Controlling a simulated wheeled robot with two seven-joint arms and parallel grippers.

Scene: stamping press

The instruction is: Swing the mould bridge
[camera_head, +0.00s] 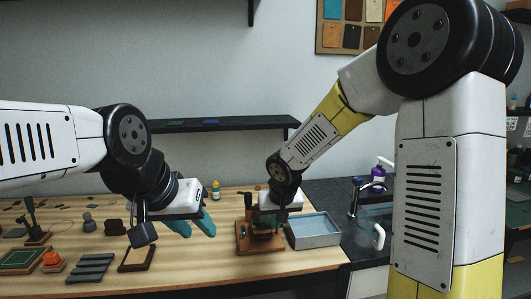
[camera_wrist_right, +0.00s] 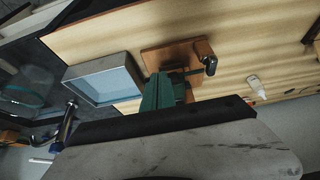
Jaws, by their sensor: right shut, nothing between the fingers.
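A small wooden stamping press (camera_head: 258,243) stands on the table right of the middle. In the right wrist view its wooden base (camera_wrist_right: 168,55) shows, with a dark lever (camera_wrist_right: 206,57) at its right end. My right gripper (camera_wrist_right: 163,92) is shut and empty, with its green fingers over the press; the head view shows it just above the base (camera_head: 263,222). I cannot tell whether it touches the press. The mould bridge is not clearly distinguishable, as gripper and wrist cover the press's middle. My left gripper (camera_head: 192,226) is open and empty above the table, left of the press.
A grey-blue tray (camera_head: 313,231) stands right of the press, close to it. Stamps, dark blocks (camera_head: 90,267) and a green mat (camera_head: 20,259) lie at the left. A sink with a tap (camera_head: 357,197) is at the right.

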